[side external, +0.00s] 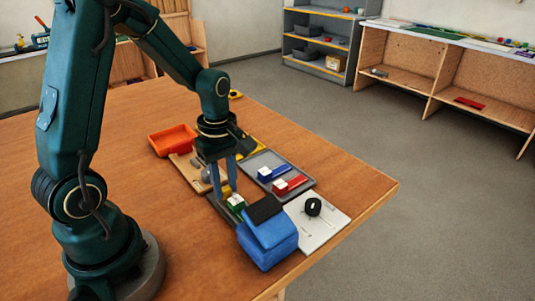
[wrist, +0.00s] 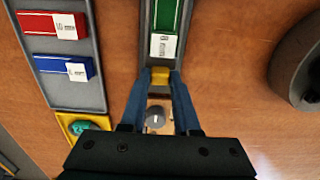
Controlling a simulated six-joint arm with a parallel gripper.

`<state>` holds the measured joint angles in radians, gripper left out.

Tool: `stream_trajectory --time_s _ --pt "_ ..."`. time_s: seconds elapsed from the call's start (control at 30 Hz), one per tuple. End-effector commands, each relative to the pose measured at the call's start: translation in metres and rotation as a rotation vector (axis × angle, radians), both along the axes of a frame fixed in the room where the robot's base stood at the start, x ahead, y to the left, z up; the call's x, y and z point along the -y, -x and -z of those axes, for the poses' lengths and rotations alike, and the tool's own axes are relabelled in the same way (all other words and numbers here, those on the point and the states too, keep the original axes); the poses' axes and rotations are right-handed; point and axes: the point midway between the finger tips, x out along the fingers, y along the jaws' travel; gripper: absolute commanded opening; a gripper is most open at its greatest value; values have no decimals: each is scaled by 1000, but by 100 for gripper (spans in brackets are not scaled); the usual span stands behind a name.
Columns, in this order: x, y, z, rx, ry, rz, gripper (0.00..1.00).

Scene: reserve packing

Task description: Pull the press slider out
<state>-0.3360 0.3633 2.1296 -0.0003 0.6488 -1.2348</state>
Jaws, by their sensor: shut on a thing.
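My gripper (wrist: 160,78) points down at the yellow slider (wrist: 160,73), with one blue finger on each side of it, and is shut on it. In the side external view my gripper (side external: 222,192) is over the same narrow grey channel, and part of the yellow slider (side external: 227,189) shows between the fingers. A green block with a white label (wrist: 166,30) lies in the channel (wrist: 146,35), just beyond the slider. The green block also shows in the side external view (side external: 236,201). The slider's lower part is hidden.
A blue box with a dark top (side external: 268,246) stands at the channel's near end. A grey tray (side external: 257,163) holds a blue and a red labelled block. A white panel with a black knob (side external: 333,221), a wooden board (side external: 183,174) and an orange tray (side external: 172,142) lie close by.

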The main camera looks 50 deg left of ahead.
Motion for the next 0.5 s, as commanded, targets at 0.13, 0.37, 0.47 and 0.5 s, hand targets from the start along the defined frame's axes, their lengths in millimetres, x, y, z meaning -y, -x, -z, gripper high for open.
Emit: stream_trajectory --time_s 0.13,0.37,0.47,0.5 --pt "-8 -1 0 2 -1 -3 0" --pt "-19 -1 0 2 -1 -3 0" --pt "-23 -1 0 2 -1 -2 0" --pt "-24 -1 0 2 -1 -2 0"
